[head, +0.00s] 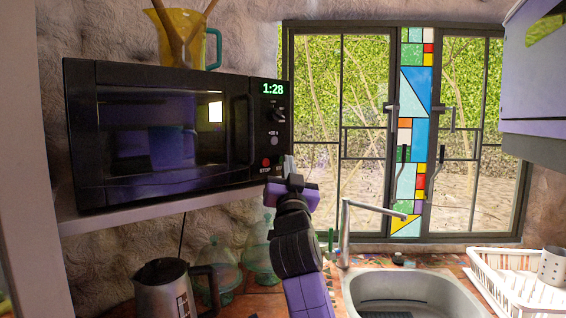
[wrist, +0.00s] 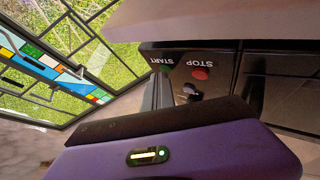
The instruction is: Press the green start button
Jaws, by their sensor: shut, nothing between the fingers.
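The black microwave (head: 160,130) stands on a shelf, its control panel on the right side. In the head view the red stop button (head: 266,162) is low on the panel. In the wrist view the panel appears upside down, with the START label (wrist: 160,61) beside the red STOP button (wrist: 200,73). The green start button is not visible; my gripper seems to cover its place. My gripper (head: 288,166) is shut and empty, its fingertips at the lower right of the panel. In the wrist view its fingers (wrist: 158,90) overlap the panel near START; I cannot tell whether they touch.
The microwave's display (head: 273,89) reads 1:28. A yellow pitcher (head: 184,38) with wooden utensils stands on top. Below are a metal kettle (head: 164,285) and green glassware (head: 262,252). A faucet (head: 350,225), sink (head: 412,290) and white dish rack (head: 500,285) are to the right.

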